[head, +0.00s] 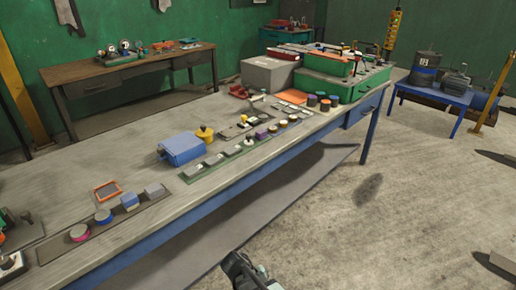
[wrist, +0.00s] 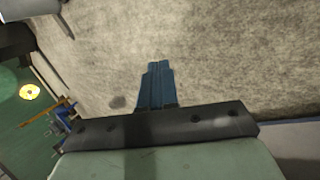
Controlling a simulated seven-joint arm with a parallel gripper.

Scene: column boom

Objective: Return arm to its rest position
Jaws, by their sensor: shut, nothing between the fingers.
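My gripper (wrist: 157,68) shows in the wrist view with its two blue-grey fingers together, shut and empty, over bare concrete floor. In the head view, part of my arm shows at the bottom edge, in front of the long workbench (head: 120,188) and below its front edge. The fingertips cannot be made out there. Nothing touches the fingers in the wrist view.
On the bench are a blue box (head: 182,149), a yellow knob (head: 205,135), a green strip with several small parts, and green cases (head: 322,87). A blue stand (head: 433,94) is at the right. The concrete floor (head: 330,225) right of the bench is mostly clear.

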